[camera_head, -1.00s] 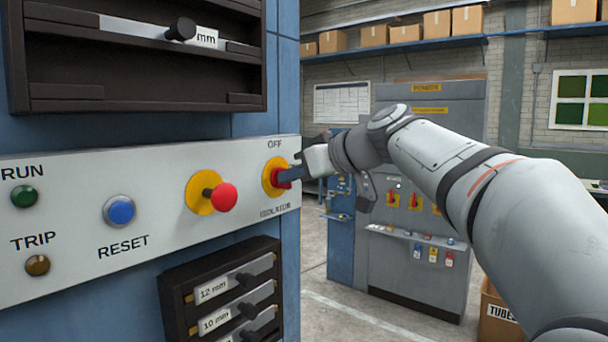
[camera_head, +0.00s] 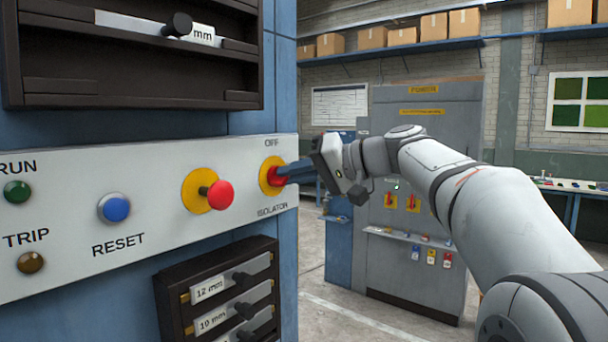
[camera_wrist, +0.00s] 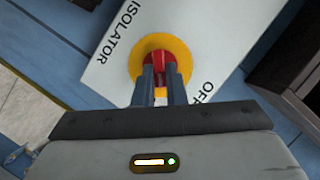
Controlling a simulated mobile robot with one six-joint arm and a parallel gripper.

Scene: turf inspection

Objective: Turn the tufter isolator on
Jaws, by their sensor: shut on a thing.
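The isolator on the pale control panel has a yellow round plate (camera_head: 267,181) and a red handle (camera_head: 273,176). "OFF" is printed above it and "ISOLATOR" below. My gripper (camera_head: 284,175) reaches it from the right, its dark fingers shut on the red handle. In the wrist view the two fingers (camera_wrist: 160,88) lie either side of the red handle (camera_wrist: 160,66), in front of the yellow plate (camera_wrist: 183,54). The panel lettering is slanted in that view. The fingers hide part of the handle, so I cannot tell its exact angle.
Left of the isolator are a red mushroom button (camera_head: 220,194), a blue RESET button (camera_head: 114,208), a green RUN lamp (camera_head: 17,191) and a brown TRIP lamp (camera_head: 31,263). A dark rack (camera_head: 165,300) sits below. A grey cabinet (camera_head: 400,270) stands behind my arm.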

